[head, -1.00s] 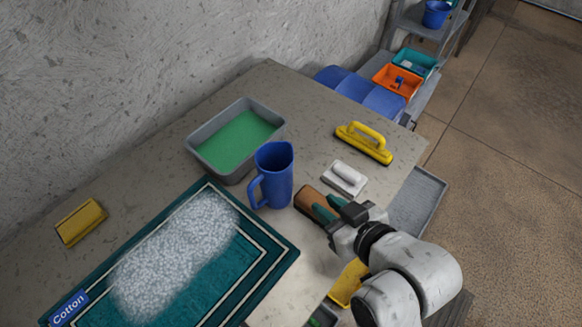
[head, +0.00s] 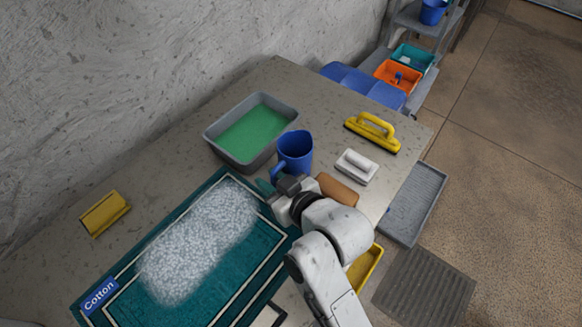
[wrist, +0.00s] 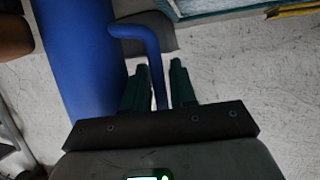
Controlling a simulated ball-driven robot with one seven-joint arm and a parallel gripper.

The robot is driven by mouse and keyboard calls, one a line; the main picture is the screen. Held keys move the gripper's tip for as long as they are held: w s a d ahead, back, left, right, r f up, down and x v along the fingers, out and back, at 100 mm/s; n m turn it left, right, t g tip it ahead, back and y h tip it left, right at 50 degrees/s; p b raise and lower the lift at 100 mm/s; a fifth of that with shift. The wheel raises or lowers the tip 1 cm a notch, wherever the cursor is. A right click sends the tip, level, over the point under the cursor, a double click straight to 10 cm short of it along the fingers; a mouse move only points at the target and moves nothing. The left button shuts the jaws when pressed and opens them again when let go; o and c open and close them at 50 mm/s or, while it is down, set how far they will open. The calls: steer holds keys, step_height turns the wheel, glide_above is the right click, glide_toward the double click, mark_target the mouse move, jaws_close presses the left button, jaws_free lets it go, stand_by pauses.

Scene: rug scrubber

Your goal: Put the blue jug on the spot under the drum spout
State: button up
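The blue jug (head: 296,148) stands upright on the table beside the grey basin of green liquid. Its handle is on the left side. My gripper (head: 272,186) is at the handle, in front of the jug, and its wrist partly hides the jug's lower part. In the wrist view the jug's blue body (wrist: 75,55) fills the left, and the handle (wrist: 153,45) runs down between the two green fingers of my gripper (wrist: 160,78). The fingers are apart, with a gap to the right of the handle. Blue drums (head: 362,86) are beyond the table; I cannot make out the spout or the spot.
The grey basin (head: 214,138) is behind the jug. A foamy teal rug (head: 265,262) lies at the front left. A brown roller-like object (head: 338,188), white brush (head: 357,166) and yellow-handled brush (head: 372,132) are to the right. A grey tray (head: 415,205) is beyond the table's right edge.

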steer(key=shift+w+a+f, duration=0.2)
steer(key=shift+w+a, duration=0.1)
steer(key=shift+w, duration=0.15)
steer(key=shift+c, duration=0.4)
jaws_close()
